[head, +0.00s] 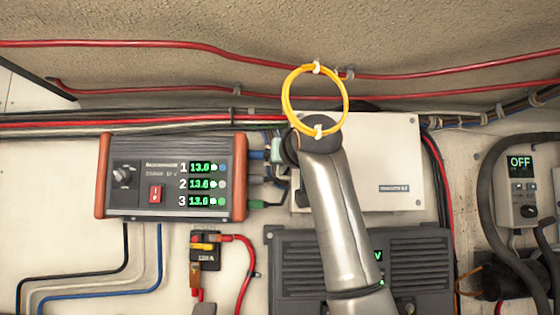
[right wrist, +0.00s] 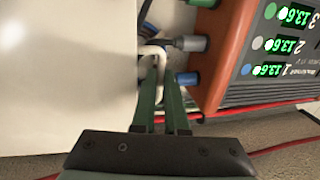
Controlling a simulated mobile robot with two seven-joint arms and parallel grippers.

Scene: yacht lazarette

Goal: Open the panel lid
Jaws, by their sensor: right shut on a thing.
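The cream panel lid (head: 387,150) is a flat rectangular cover on the wall, right of centre in the head view. It looks closed there. In the right wrist view the lid (right wrist: 65,75) fills the left side as a pale flat face. A small white handle (right wrist: 153,50) sticks out at its edge. My right gripper (right wrist: 160,62) has its green fingers close together on this handle. In the head view my right arm covers part of the lid and hides the grip. My left gripper is not in view.
An orange-ended charger (head: 175,178) with green digits sits left of the lid, its plugs close to my fingers. A yellow cable coil (head: 288,100) hangs above my wrist. A dark finned unit (head: 420,265) lies below. Red cables (head: 190,44) run along the top.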

